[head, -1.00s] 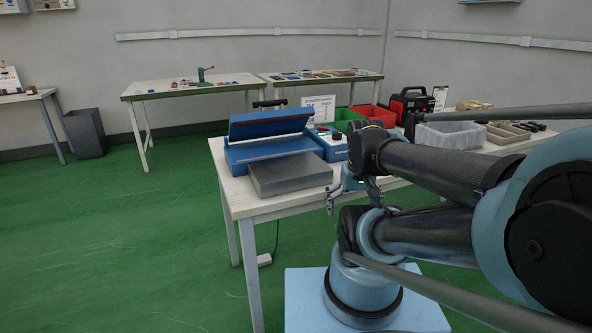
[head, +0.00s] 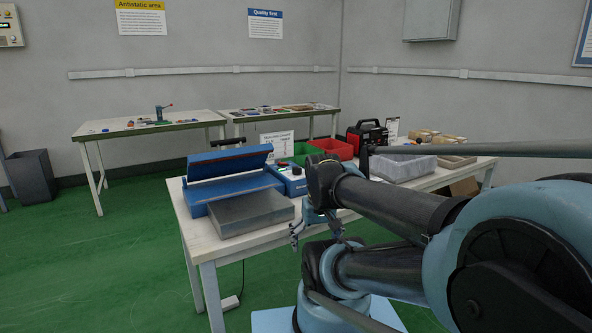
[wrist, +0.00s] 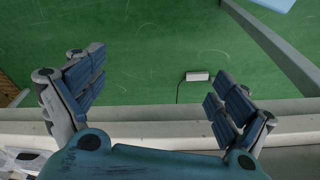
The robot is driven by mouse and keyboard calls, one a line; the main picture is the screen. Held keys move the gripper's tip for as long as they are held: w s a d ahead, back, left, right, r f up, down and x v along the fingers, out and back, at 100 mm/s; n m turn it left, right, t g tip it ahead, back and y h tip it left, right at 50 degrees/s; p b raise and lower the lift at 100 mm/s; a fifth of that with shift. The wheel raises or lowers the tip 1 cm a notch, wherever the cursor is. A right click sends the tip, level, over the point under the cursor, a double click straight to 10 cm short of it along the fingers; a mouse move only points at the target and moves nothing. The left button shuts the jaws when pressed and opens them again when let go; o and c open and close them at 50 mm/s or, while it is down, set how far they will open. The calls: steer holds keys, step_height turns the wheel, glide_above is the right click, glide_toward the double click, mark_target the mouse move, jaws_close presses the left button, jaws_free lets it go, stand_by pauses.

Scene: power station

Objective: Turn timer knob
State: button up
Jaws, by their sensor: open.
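A blue machine with a raised hinged lid (head: 228,163) stands on the near white workbench. A small blue box (head: 289,185) with a dark round part on top sits just right of it; I cannot tell whether that part is the timer knob. A grey metal block (head: 250,212) lies in front of the machine. My gripper (head: 299,232) hangs off the bench's front side, right of the grey block. In the wrist view my gripper (wrist: 158,92) is open and empty, its blue-padded fingers wide apart above the bench edge and floor.
Green and red bins (head: 331,148), a black-and-red device (head: 367,136) and a pale grey bin (head: 404,166) stand farther right on the bench. A white power block (wrist: 197,76) with a cord lies on the green floor.

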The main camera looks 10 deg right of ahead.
steer(key=r, duration=0.2)
steer(key=shift+w+r+m, duration=0.25)
steer(key=shift+r+m, duration=0.15)
steer(key=c, duration=0.6)
step_height(320, 180, up, 27)
steer(key=m+g, duration=0.2)
steer(key=m, duration=1.4)
glide_above(297, 167)
step_height(297, 167, down, 18)
steer(key=shift+r, duration=0.15)
steer(key=c, duration=1.1)
